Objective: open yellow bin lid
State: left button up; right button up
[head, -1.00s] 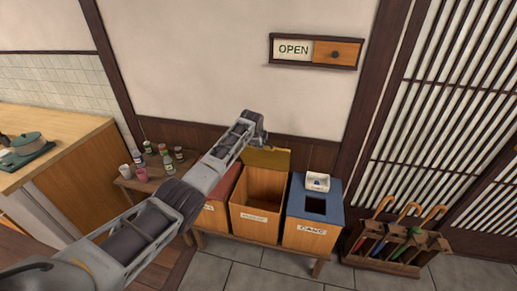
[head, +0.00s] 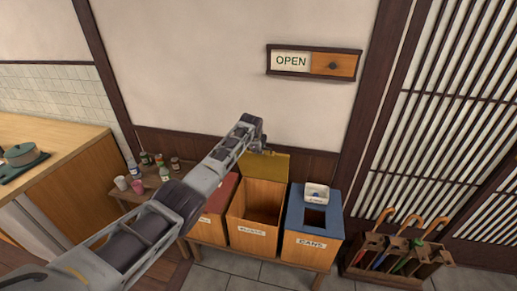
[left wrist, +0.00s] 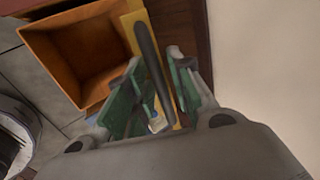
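The yellow lid (head: 266,165) stands raised, roughly upright, at the back of the middle wooden bin (head: 253,211). The bin's opening is uncovered and its inside looks empty. My left gripper (head: 259,148) is at the lid's upper left edge. In the left wrist view, the green-padded fingers (left wrist: 156,88) are spread, with a dark bar (left wrist: 148,58) and part of the yellow lid (left wrist: 131,22) between them. A gap shows beside the bar; whether either finger touches it I cannot tell. My right gripper is not in view.
A blue-topped cans bin (head: 334,222) with a small white box (head: 317,193) stands to the right. A red-topped bin (head: 222,190) is partly hidden behind my left arm. Bottles and cups (head: 137,186) stand on a low table. An umbrella rack (head: 396,262) stands far right.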

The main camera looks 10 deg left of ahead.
pick_arm(q)
jog(key=shift+o, duration=0.2)
jog(key=shift+r, duration=0.1)
jog(key=shift+s+r, duration=0.15)
jog(key=v, duration=1.1)
jog(key=shift+r, duration=0.2)
dwell(0.7)
